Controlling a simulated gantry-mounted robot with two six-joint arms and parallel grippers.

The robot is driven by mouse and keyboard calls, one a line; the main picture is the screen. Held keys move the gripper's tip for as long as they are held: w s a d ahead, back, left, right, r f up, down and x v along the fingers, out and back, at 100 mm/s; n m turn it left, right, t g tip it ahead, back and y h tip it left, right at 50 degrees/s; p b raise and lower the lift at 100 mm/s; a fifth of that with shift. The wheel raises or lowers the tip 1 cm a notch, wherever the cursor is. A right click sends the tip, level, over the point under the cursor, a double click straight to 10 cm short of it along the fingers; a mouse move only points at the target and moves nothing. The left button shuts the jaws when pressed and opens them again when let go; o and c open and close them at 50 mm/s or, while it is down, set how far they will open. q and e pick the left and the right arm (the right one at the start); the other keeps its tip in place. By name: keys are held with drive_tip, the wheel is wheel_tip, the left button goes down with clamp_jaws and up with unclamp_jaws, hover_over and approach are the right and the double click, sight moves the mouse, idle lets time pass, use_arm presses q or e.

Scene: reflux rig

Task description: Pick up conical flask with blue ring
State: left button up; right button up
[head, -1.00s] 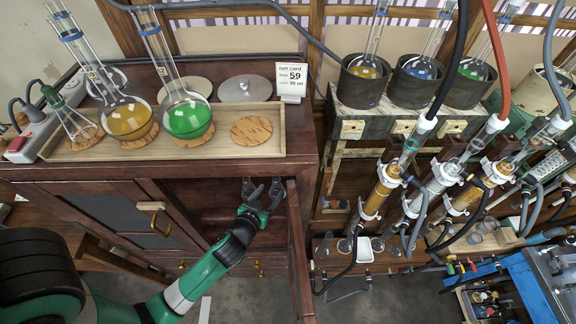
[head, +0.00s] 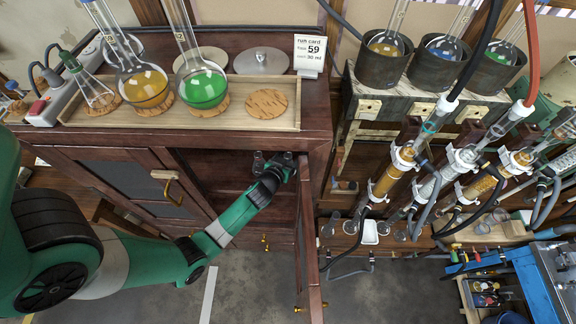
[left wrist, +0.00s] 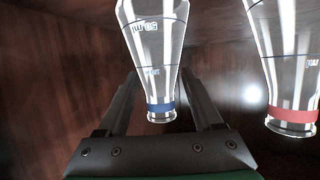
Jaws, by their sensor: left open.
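The conical flask with the blue ring (left wrist: 151,35) is clear glass with a "50 ml" mark. In the left wrist view its neck and blue ring lie between my left gripper's (left wrist: 159,75) two dark fingers. The fingers are open on either side, with a gap showing. A similar flask with a red ring (left wrist: 289,60) is to the right, outside the fingers. In the head view my left gripper (head: 271,160) reaches into the open compartment of the dark red cabinet (head: 318,120). The flasks inside cannot be made out there. My right gripper does not show.
The cabinet's open door (head: 308,230) stands close to the right of my left arm. Above, a wooden tray (head: 225,122) holds a yellow flask (head: 146,88), a green flask (head: 203,88) and a clear conical flask (head: 95,92). Glass columns and hoses crowd the right side.

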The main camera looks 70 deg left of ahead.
use_arm(q)
drive_tip(key=shift+w+a+f, duration=0.25)
drive_tip(key=shift+a, duration=0.05)
clamp_jaws()
drive_tip(key=shift+r, duration=0.1)
drive_tip(key=shift+r, duration=0.45)
drive_tip(key=r, duration=0.1)
drive_tip(key=r+p, duration=0.1)
drive_tip(key=r, duration=0.1)
drive_tip(key=shift+s+d+r+p, duration=0.15)
drive_tip(key=shift+d+p, duration=0.1)
drive_tip(key=shift+p, duration=0.15)
drive_tip(key=d+r, duration=0.1)
drive_tip(key=s+d+r+p, duration=0.1)
drive_tip(key=r, duration=0.1)
drive_tip(key=s+d+r, duration=0.1)
drive_tip(key=shift+s+d+r, duration=0.1)
drive_tip(key=shift+r, duration=0.05)
drive_tip(key=w+d+v, duration=0.1)
drive_tip(key=v, duration=0.9)
drive_tip(key=shift+d+r, duration=0.25)
drive_tip(key=shift+r, duration=0.15)
